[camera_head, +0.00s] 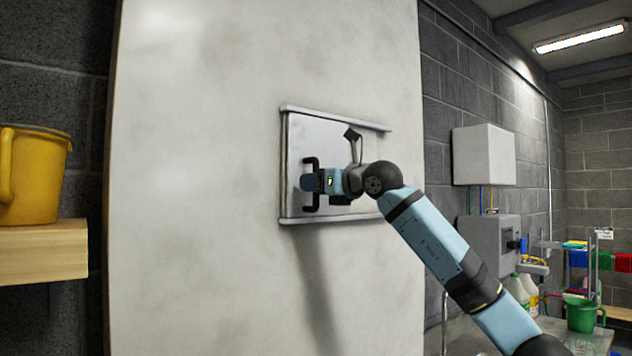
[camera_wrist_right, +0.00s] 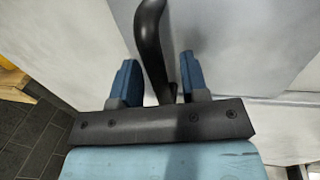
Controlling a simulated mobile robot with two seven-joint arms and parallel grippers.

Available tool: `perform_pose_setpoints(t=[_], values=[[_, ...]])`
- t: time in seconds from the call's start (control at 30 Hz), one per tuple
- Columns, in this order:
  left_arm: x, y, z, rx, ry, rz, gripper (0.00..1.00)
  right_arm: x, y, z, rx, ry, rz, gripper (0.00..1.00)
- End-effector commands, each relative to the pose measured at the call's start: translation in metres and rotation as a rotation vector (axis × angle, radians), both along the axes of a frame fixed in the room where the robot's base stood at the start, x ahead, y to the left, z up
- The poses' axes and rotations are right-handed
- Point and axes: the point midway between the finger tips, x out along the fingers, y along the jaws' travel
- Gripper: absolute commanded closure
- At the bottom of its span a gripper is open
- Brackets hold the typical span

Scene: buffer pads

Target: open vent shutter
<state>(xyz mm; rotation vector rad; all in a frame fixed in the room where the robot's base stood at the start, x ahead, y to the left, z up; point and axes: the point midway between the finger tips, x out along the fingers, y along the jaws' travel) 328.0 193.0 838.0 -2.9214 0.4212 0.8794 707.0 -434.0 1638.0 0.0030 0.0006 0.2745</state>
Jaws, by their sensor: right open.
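The vent shutter (camera_head: 322,136) is a pale grey flat panel on a large light wall panel, set between an upper rail (camera_head: 335,117) and a lower rail (camera_head: 330,216). The rails run on past its right edge. Its black upright handle (camera_head: 312,163) is near its left side. My right gripper (camera_head: 311,182) is at the handle, coming from the right. In the right wrist view, the handle (camera_wrist_right: 150,45) stands between the two blue fingers of the open gripper (camera_wrist_right: 158,82), with gaps on both sides. Any opening behind the shutter is hidden. My left gripper is out of view.
A yellow bucket (camera_head: 36,175) stands on a wooden shelf (camera_head: 45,252) at the left. Grey boxes (camera_head: 483,155) hang on the block wall at the right. A green bucket (camera_head: 582,315) and bottles stand lower right. The light panel around the shutter is clear.

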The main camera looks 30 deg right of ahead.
Motion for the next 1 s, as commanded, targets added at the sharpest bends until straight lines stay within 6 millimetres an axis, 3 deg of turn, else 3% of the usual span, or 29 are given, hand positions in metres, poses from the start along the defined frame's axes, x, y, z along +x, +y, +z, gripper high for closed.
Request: perform_pose_setpoints(t=[0.17,0.33,0.57,0.67,1.0], values=[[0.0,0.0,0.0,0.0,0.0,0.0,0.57,0.0,0.0,0.0,0.0,0.0,0.0,0.61],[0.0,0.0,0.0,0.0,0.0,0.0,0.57,0.0,0.0,0.0,0.0,0.0,0.0,1.0],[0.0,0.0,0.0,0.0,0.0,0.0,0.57,0.0,-0.004,0.0,0.0,0.001,-0.001,1.0],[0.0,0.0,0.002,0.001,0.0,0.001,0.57,0.002,-0.02,0.0,0.0,0.004,-0.004,1.0],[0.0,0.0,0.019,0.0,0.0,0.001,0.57,0.009,-0.114,0.003,0.001,0.002,-0.004,1.0]])
